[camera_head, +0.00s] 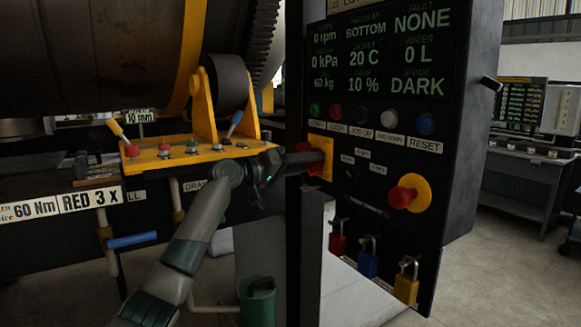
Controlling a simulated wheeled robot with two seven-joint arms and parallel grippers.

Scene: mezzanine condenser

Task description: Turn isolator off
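The isolator (327,146) is a yellow plate with a red part on the left side of the black control panel (372,190). My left gripper (308,160) reaches in from the left, its dark fingers in front of the isolator and overlapping its left part. The fingers are seen nearly edge-on, so I cannot tell whether they are open, shut or touching the red part. They hide part of the isolator and the exact position of its handle. My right gripper is not in view.
A red button on a yellow disc (418,192) sits right of the isolator. A row of coloured buttons (361,115) is above it. Red, blue and yellow padlocks (368,262) hang below. A yellow lever plate (165,158) and drum (90,50) are at left.

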